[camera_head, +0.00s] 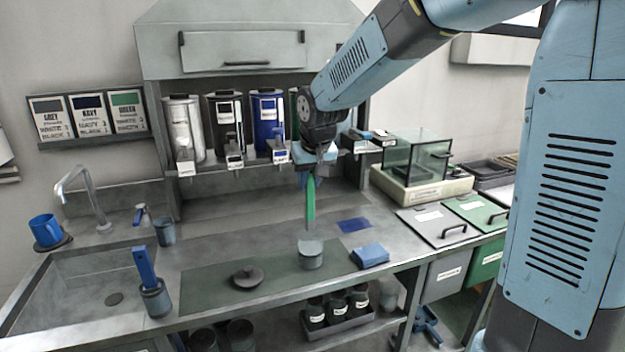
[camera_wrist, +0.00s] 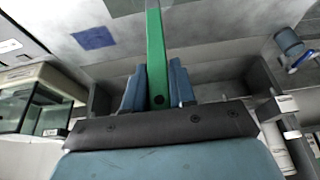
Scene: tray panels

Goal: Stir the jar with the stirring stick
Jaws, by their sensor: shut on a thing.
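The stirring stick (camera_head: 311,203) is a flat green strip that hangs upright in the head view. My gripper (camera_head: 318,172) is shut on its upper end; the stick (camera_wrist: 155,50) also shows between the two blue fingers in the wrist view (camera_wrist: 158,85). The jar (camera_head: 311,259) is a small grey-green cylinder on the dark green mat. The stick's lower end is above the jar, near its rim; I cannot tell whether the tip is inside the opening. The jar's contents are not visible.
A round dark lid (camera_head: 248,276) lies left of the jar on the mat (camera_head: 205,287). A folded blue cloth (camera_head: 370,255) lies right of it. A cup with a blue handle (camera_head: 155,296) stands at the front left. Dispensers (camera_head: 226,125) line the back, and a glass case (camera_head: 416,158) stands right.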

